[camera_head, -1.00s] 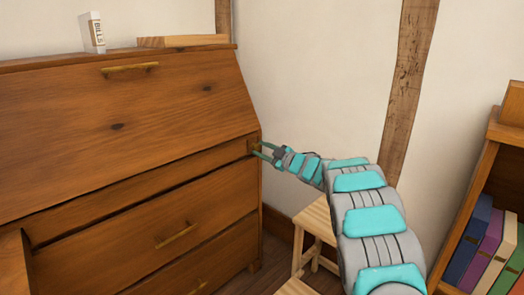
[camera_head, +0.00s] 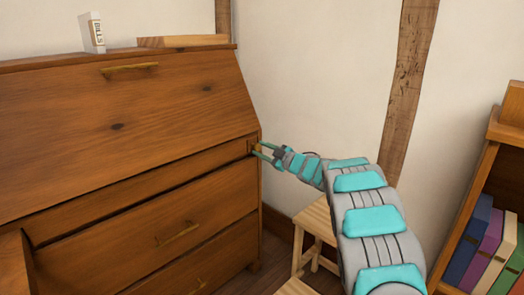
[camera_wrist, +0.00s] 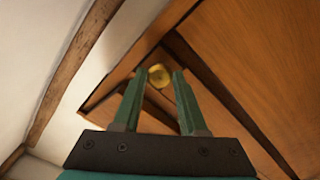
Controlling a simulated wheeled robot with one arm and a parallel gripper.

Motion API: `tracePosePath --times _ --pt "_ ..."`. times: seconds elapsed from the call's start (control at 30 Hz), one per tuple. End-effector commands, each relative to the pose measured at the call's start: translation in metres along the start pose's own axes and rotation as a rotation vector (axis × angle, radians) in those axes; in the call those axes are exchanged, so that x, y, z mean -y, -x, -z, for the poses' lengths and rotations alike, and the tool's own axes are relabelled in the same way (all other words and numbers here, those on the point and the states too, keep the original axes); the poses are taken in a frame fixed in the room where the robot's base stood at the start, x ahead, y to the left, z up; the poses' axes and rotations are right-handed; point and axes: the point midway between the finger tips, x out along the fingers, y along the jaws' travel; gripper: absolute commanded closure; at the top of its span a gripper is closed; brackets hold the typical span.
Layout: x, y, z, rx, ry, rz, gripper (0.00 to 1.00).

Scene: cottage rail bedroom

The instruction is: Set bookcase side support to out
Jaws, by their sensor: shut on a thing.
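The wooden bureau has a sloped front (camera_head: 130,120). The bookcase side support (camera_head: 250,146) is at its right front edge, just below the slope, nearest the bookcase. Its small brass knob (camera_head: 257,148) is between my fingertips and also shows in the wrist view (camera_wrist: 159,76). My gripper (camera_head: 262,151) is shut on the knob, with one finger on each side of it; it also shows in the wrist view (camera_wrist: 158,78). The support looks about level with the bureau front. My fingers and the viewing angle hide part of it.
A bookcase (camera_head: 474,222) with coloured books stands at the right. A light wooden stool (camera_head: 313,220) is under my arm. A box marked BILLS (camera_head: 92,33) and a flat wooden piece (camera_head: 182,41) lie on the bureau top. Drawers (camera_head: 150,235) are below.

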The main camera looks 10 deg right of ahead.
Motion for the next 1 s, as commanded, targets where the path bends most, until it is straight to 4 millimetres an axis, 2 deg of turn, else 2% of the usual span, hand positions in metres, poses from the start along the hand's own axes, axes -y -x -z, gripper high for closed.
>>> tracePosePath --times 0.27,0.47,0.67,0.9,1.0 --pt "0.001 0.002 -0.001 0.001 0.000 0.002 1.00" --pt "0.001 0.026 0.000 0.001 0.000 0.001 1.00" --pt "-0.001 0.076 0.000 0.003 0.001 -0.001 1.00" --pt "-0.001 0.149 -0.001 0.005 -0.001 -0.002 1.00" --pt "-0.001 0.175 -0.001 0.005 0.001 -0.001 1.00"
